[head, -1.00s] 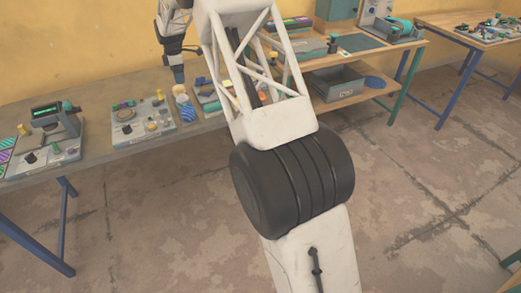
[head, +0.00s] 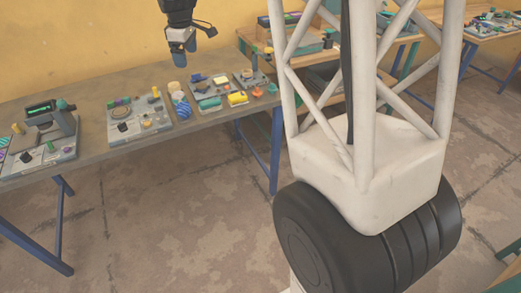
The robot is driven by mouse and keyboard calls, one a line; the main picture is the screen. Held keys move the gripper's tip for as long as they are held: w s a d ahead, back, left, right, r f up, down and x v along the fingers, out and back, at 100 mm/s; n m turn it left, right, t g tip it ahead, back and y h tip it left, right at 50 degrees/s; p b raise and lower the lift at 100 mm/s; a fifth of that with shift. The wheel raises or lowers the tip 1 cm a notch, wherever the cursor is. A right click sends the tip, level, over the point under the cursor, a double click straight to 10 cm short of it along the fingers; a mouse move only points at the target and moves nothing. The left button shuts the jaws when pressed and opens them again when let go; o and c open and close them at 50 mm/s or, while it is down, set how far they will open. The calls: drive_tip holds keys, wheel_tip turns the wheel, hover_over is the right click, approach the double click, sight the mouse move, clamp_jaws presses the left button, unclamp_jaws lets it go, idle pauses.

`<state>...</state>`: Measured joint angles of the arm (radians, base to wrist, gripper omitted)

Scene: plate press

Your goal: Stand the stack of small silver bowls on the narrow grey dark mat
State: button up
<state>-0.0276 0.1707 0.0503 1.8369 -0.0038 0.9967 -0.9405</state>
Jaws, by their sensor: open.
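My gripper (head: 179,54) hangs in the air above the back of the near table, with its fingers pointing down. It is open, and I see nothing between its fingers. I cannot make out a stack of small silver bowls for certain among the small things on the table. I cannot pick out a narrow dark grey mat for certain either. My own arm covers much of the right side of the view and part of the second table.
More tables stand behind at right.

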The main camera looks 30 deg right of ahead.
drive_tip(key=s+d+r+m, duration=0.1)
drive_tip(key=s+r+m, duration=0.25)
drive_tip(key=s, duration=1.05)
drive_tip(key=s+f+m, duration=0.2)
drive_tip(key=s+m, duration=0.2)
drive_tip(key=s, duration=1.2)
drive_tip(key=s+d+f+m+t, duration=0.1)
drive_tip(key=s+m, duration=0.3)
drive_tip(key=s, duration=1.3)
drive_tip(key=shift+s+d+f+t, duration=0.2)
drive_tip(key=shift+d+f+t, duration=0.1)
drive_tip(key=shift+f, duration=0.5)
